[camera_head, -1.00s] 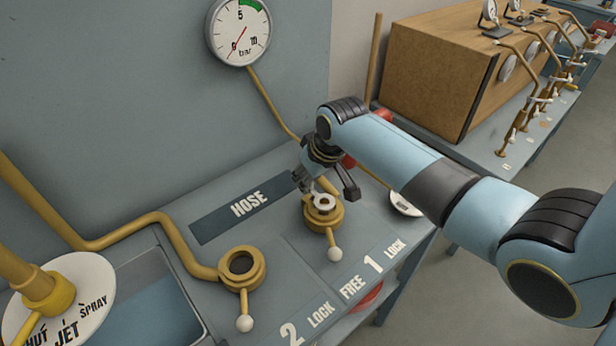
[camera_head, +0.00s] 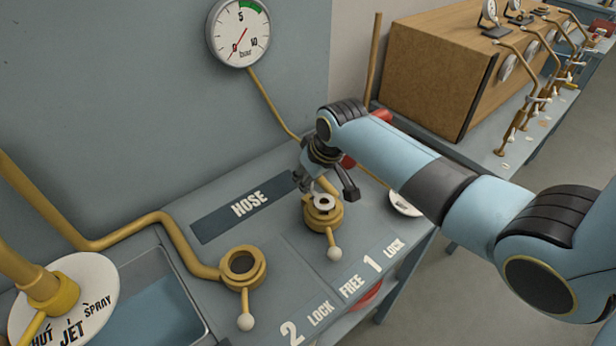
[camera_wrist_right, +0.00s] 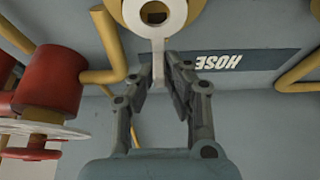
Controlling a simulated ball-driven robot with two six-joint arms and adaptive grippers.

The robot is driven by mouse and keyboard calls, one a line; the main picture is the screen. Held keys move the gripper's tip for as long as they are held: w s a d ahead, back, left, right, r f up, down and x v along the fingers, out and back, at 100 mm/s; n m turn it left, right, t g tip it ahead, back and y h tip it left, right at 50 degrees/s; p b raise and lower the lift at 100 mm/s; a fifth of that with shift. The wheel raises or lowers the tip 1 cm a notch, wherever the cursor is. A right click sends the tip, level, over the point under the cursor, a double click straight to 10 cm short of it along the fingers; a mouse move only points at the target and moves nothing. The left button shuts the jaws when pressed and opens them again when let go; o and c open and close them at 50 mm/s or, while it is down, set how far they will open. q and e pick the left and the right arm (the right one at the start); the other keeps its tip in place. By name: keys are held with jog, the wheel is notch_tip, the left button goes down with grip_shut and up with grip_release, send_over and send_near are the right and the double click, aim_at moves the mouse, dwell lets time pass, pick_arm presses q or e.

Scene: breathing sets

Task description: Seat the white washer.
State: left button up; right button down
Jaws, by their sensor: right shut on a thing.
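The white washer (camera_head: 323,203) is a flat ring with a tab; it also shows at the top of the right wrist view (camera_wrist_right: 155,42). It lies over the mouth of the right brass fitting (camera_head: 325,218), beside the HOSE label. I cannot tell whether it rests fully inside the fitting or just above it. My right gripper (camera_wrist_right: 159,72) is shut on the washer's tab, with its fingers on either side. In the head view the right gripper (camera_head: 325,187) is just behind the fitting, partly hidden by its own wrist. My left gripper is not in view.
A second brass fitting (camera_head: 243,265) with a white-knobbed lever stands to the left, its mouth dark. A red cylinder (camera_wrist_right: 50,85) with a white disc is close beside my right gripper. A pressure gauge (camera_head: 239,32) hangs on the wall. The bench panel between the fittings is clear.

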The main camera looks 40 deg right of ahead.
aim_at(322, 200)
jog(key=shift+p, duration=0.3)
dwell(0.4)
jog(key=shift+f+b, duration=1.05)
jog(key=shift+f, duration=0.65)
jog(key=c, duration=1.3)
grip_release()
jog(key=shift+o, duration=0.2)
jog(key=shift+r, duration=0.1)
jog(key=v, duration=1.2)
